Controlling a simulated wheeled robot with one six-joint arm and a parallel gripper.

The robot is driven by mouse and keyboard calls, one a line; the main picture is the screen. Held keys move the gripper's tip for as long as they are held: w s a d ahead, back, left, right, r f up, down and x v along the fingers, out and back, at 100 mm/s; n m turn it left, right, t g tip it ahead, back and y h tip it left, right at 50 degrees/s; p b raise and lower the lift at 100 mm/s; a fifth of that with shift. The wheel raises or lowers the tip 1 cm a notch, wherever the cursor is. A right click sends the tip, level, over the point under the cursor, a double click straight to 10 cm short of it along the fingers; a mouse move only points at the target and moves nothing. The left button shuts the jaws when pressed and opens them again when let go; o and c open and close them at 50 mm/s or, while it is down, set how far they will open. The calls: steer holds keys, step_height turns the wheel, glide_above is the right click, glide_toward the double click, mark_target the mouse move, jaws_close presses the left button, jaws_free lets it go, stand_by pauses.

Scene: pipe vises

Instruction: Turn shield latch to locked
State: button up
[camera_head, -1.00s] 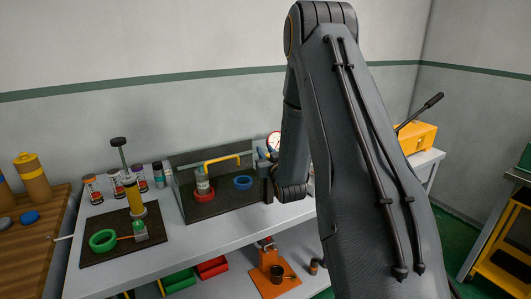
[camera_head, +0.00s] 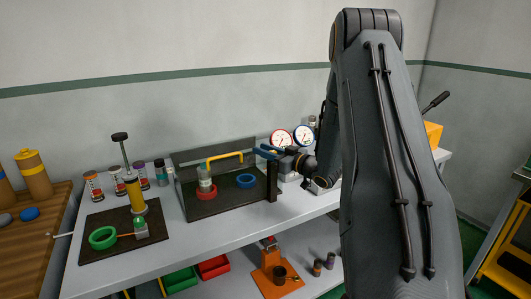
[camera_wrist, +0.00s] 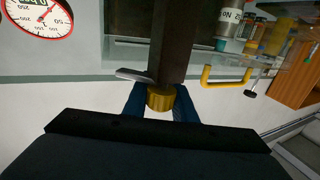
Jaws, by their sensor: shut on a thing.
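The shield latch shows in the wrist view as a brass hub (camera_wrist: 161,98) with a flat grey lever (camera_wrist: 134,75), at a dark post (camera_wrist: 176,45). In the head view this post (camera_head: 272,181) stands at the right end of the shielded station. My gripper (camera_wrist: 160,103) has its blue fingers shut on the brass hub, one on each side. In the head view my gripper (camera_head: 269,151) is at the post's top, and the latch is too small to make out. The clear shield carries a yellow handle (camera_head: 225,158), also in the wrist view (camera_wrist: 226,80).
Behind the shield are a red ring (camera_head: 205,192) and a blue ring (camera_head: 245,181). Two round gauges (camera_head: 292,138) stand behind my wrist. A dark mat (camera_head: 120,232) with a yellow pump and green ring lies left. An orange vise (camera_head: 271,274) is on the lower shelf.

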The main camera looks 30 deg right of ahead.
steer(key=n+y, duration=0.1)
steer(key=n+g+y, duration=0.1)
steer(key=n+g+y+b, duration=0.1)
steer(key=y, duration=0.1)
steer(key=shift+s+a+f, duration=0.1)
steer(key=shift+s+a, duration=0.1)
steer(key=shift+a, duration=0.1)
steer(key=n+g+y, duration=0.1)
steer(key=n+g+y+b, duration=0.1)
steer(key=g, duration=0.1)
steer(key=s+n+g+y+b, duration=0.1)
steer(key=y, duration=0.1)
steer(key=shift+a+n+g, duration=0.3)
steer(key=shift+a, duration=0.1)
steer(key=g, duration=0.1)
steer(key=n+g+y+b, duration=0.1)
steer(key=n+g+b, duration=0.1)
steer(key=shift+s+a+y, duration=0.25)
steer(key=shift+s+y, duration=0.05)
steer(key=shift+s+a+n+g+y+b, duration=0.1)
steer(key=shift+s+n+g+y+b, duration=0.15)
steer(key=shift+n+g+b, duration=0.5)
steer(key=shift+s+a+n+g+y+b, duration=0.15)
steer(key=shift+n+g+y+b, duration=0.3)
steer(key=shift+g, duration=0.6)
steer(key=shift+d, duration=0.1)
steer(key=o, duration=1)
steer(key=shift+o, duration=0.2)
